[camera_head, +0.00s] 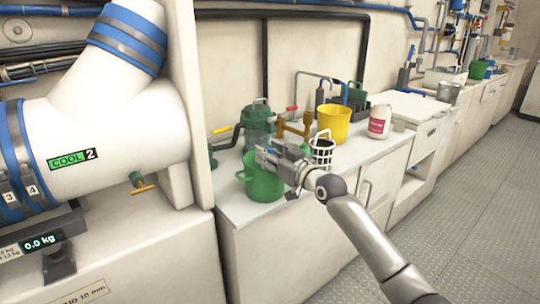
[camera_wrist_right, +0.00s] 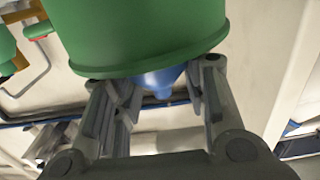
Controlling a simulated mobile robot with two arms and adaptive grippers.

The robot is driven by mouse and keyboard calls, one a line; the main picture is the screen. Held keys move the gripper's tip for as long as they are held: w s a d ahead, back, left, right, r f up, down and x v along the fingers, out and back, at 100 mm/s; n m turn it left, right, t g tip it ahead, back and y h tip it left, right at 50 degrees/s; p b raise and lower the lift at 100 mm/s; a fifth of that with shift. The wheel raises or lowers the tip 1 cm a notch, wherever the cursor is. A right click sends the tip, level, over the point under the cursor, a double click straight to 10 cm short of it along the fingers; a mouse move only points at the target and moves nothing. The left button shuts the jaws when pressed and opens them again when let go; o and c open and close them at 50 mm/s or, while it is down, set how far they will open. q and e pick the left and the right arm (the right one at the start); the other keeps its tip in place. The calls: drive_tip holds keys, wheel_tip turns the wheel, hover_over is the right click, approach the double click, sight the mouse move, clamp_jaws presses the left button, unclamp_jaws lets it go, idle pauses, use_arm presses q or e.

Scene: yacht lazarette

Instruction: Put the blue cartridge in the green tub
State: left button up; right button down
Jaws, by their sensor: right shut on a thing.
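The green tub (camera_head: 262,184) stands on the counter, left of centre in the head view. My right gripper (camera_head: 266,155) is at the tub's mouth, reaching in from the right. In the right wrist view, a large green wall with a rim, apparently the tub (camera_wrist_right: 145,35), fills the top. A smooth blue piece, apparently the blue cartridge (camera_wrist_right: 162,80), shows past that rim between my right fingertips, which are shut on it. The rest of it is hidden behind the green wall. I cannot tell whether it touches the tub. My left gripper is not in view.
A green-lidded strainer (camera_head: 258,122) stands behind the tub. A white-and-black basket (camera_head: 322,152), yellow bucket (camera_head: 333,124) and white bottle (camera_head: 379,122) stand to its right. A large white pipe (camera_head: 100,130) is at left. The counter front (camera_head: 250,212) is bare.

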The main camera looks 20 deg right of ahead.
drive_tip(key=shift+r, duration=0.1)
drive_tip(key=shift+f+b, duration=0.35)
drive_tip(key=shift+f, duration=0.25)
drive_tip(key=shift+s, duration=0.1)
